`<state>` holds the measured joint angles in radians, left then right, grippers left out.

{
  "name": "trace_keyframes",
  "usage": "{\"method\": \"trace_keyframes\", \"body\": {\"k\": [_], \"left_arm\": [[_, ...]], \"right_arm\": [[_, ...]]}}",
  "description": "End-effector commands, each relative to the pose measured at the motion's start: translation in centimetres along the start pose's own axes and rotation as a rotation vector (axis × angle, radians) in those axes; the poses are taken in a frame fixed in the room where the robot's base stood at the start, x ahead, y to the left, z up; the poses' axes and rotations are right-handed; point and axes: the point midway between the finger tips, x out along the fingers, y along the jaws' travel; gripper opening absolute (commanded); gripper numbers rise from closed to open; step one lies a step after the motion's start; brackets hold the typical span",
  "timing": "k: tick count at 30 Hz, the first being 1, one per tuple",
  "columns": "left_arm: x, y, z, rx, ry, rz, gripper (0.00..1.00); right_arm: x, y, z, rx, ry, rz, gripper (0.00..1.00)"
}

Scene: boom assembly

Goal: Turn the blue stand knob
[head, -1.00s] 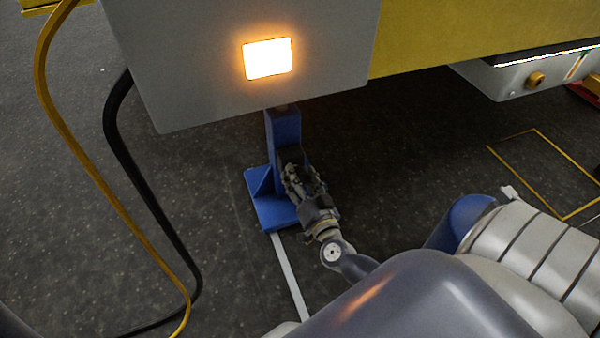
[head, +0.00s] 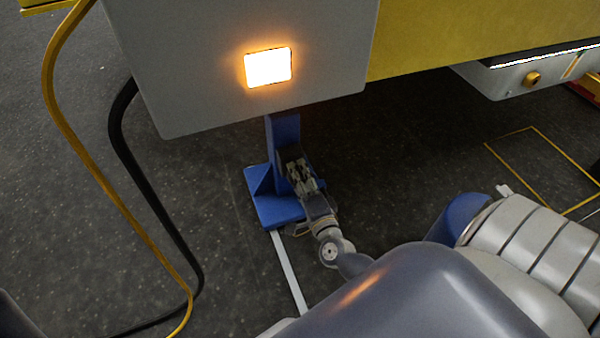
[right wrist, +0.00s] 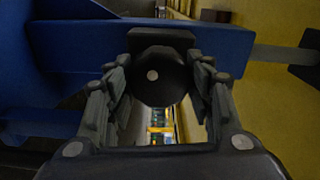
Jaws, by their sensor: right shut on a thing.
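The blue stand (head: 286,130) stands upright on the floor under the grey box, its foot plate spread at the bottom. Its knob is dark; in the right wrist view the black, many-sided knob (right wrist: 158,82) with a pale dot at its middle faces the camera, in front of the blue stand (right wrist: 85,45). My right gripper (head: 297,165) is at the stand's post, shut on the knob. In the right wrist view its fingers (right wrist: 160,68) lie on the left and right of the knob. In the head view the gripper mostly hides the knob. My left gripper is not in view.
A grey box (head: 200,60) with a lit lamp (head: 268,67) and a yellow beam (head: 470,35) hang above the stand. Yellow (head: 110,200) and black (head: 140,180) cables run down at the left. Dark floor around the stand is free, with a yellow marked outline (head: 515,185) at right.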

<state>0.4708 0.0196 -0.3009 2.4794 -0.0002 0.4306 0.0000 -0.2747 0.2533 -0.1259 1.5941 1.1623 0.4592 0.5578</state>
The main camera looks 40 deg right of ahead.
Motion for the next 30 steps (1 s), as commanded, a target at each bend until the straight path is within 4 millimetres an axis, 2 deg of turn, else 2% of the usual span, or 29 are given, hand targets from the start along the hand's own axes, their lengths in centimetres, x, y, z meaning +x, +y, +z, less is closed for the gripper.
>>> {"method": "trace_keyframes", "body": {"k": [12, 29, 30], "left_arm": [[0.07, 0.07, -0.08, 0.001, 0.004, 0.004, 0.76], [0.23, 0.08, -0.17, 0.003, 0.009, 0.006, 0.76], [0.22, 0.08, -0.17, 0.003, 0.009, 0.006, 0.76]], "right_arm": [[0.08, 0.01, -0.07, 0.193, 0.002, -0.002, 0.25], [0.09, 0.00, -0.09, 0.220, 0.002, -0.002, 0.25], [0.09, 0.00, -0.09, 0.220, 0.002, -0.002, 0.58]]}}
